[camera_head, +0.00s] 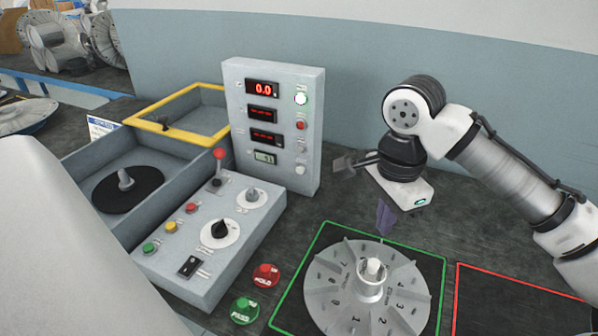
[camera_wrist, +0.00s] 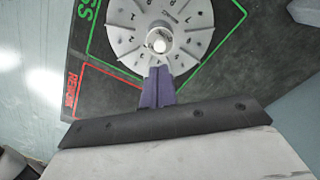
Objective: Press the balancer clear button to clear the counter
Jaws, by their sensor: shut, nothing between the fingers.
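The balancer panel (camera_head: 275,179) is an upright grey box in the head view. Its top display (camera_head: 262,89) reads 0.0 in red, and two red displays below seem to show dashes. A small LCD counter (camera_head: 265,157) shows digits that look like 41. Down its right side run a lit white-green button (camera_head: 301,99), a red button (camera_head: 300,125) and pale buttons, the lowest a round white one (camera_head: 300,170). Their labels are too small to read. My gripper (camera_head: 384,226) is right of the panel, apart from it, purple fingers shut and pointing down; they also show in the wrist view (camera_wrist: 158,72).
A finned rotor (camera_head: 325,285) lies in a green-outlined square near my fingers. A red-outlined area (camera_head: 480,315) is to the right. A sloped control box (camera_head: 180,285) with a lever and knobs stands left, beside red and green buttons (camera_head: 265,276) on the bench.

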